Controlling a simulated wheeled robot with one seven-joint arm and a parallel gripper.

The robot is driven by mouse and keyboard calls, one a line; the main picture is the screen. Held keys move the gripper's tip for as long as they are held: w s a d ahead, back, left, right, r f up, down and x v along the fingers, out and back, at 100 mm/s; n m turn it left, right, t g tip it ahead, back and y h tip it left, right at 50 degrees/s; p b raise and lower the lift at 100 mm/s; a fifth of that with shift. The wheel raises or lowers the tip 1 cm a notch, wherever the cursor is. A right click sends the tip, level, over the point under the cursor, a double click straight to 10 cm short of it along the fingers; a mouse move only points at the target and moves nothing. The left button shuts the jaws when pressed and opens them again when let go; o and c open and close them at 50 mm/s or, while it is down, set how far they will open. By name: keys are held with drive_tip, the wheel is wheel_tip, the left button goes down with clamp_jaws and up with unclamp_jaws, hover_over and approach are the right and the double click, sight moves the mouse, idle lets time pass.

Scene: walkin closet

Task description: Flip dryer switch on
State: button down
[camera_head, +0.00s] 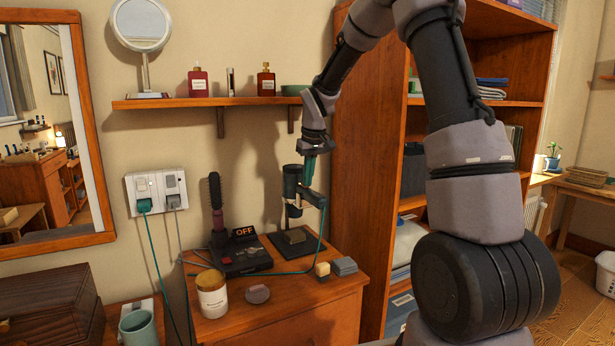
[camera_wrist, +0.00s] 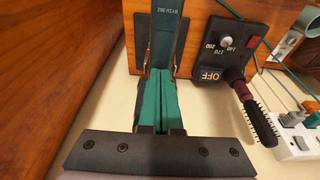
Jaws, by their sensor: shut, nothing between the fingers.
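My gripper (camera_head: 309,168) is shut and empty, pointing down over the dresser in the head view. Its teal fingers (camera_wrist: 161,78) are together in the wrist view. A dark dryer-like tool (camera_head: 292,184) stands upright beside the fingertips, on a dark base plate (camera_head: 294,241). A dark surface with a pale label (camera_wrist: 168,20) lies just past the fingers in the wrist view. I cannot tell whether they touch. I cannot make out the dryer's switch. A black unit (camera_head: 240,257) to the left has an OFF sign (camera_head: 245,232), which also shows in the wrist view (camera_wrist: 211,75).
A round brush (camera_head: 216,203) stands at the black unit. A teal cord runs to the wall outlet (camera_head: 157,191). A shelf (camera_head: 205,103) is above; a tall cabinet (camera_head: 357,170) stands right.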

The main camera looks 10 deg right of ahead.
drive_tip(key=shift+w, duration=0.1)
drive_tip(key=shift+w+a+r, duration=0.2)
drive_tip(key=shift+w+r, duration=0.15)
drive_tip(key=shift+w, duration=0.3)
drive_tip(key=shift+r, duration=0.3)
drive_tip(key=s+v, duration=0.1)
drive_tip(key=v, duration=1.2)
drive_tip(key=shift+s+d+f, duration=0.2)
drive_tip(key=shift+s+d, duration=0.05)
drive_tip(key=shift+s, duration=0.2)
